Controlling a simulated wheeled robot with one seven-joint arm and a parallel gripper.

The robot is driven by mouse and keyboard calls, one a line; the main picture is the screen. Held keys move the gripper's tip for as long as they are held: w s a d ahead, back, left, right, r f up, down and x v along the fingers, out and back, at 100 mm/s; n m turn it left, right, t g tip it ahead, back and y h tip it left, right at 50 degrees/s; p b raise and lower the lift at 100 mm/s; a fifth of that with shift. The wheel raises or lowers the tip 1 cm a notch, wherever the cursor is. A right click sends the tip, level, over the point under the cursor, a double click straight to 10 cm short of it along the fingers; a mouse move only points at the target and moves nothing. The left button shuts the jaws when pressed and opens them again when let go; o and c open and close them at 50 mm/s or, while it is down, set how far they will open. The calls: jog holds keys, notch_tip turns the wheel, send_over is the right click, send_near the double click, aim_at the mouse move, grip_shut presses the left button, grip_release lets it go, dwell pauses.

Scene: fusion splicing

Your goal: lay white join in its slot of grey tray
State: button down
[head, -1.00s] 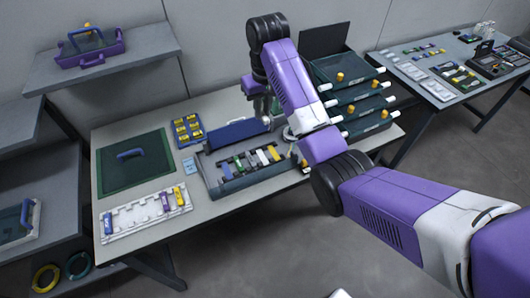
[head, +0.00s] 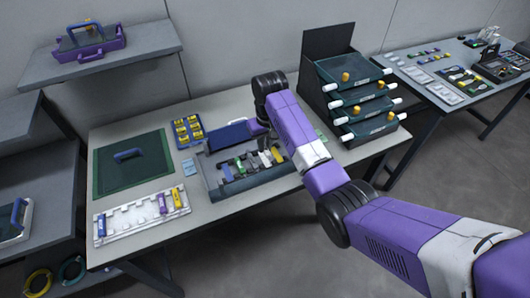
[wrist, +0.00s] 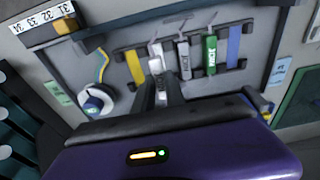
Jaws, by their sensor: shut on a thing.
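The grey tray (head: 262,178) lies on the table and holds a row of coloured joins. In the wrist view my gripper (wrist: 163,92) is shut on the white join (wrist: 156,64), low over the tray. The white join lies between a yellow join (wrist: 135,67) and a grey join (wrist: 184,60). A green join (wrist: 210,56) and a blue join (wrist: 234,46) are farther right. The fingers hide part of the white join, so I cannot tell whether it touches the slot floor. In the head view my wrist covers the fingers.
A dark rack with white-handled drawers (head: 352,95) stands close right of my arm. A white tray (head: 130,218) and a green mat (head: 130,178) lie left. A yellow-filled blue box (head: 187,130) sits behind. A white round thing with cable (wrist: 95,100) is beside the joins.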

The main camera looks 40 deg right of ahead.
aim_at(265, 160)
jog(key=shift+f, duration=2.1)
jog(key=shift+f, duration=0.1)
jog(key=shift+f, duration=0.1)
jog(key=c, duration=1.4)
grip_release()
jog(key=r, duration=0.4)
jog(key=s+r, duration=0.1)
jog(key=r, duration=0.3)
jog(key=r+b, duration=0.1)
jog(key=r, duration=0.3)
jog(key=shift+s+a+r, duration=0.2)
jog(key=shift+s, duration=0.05)
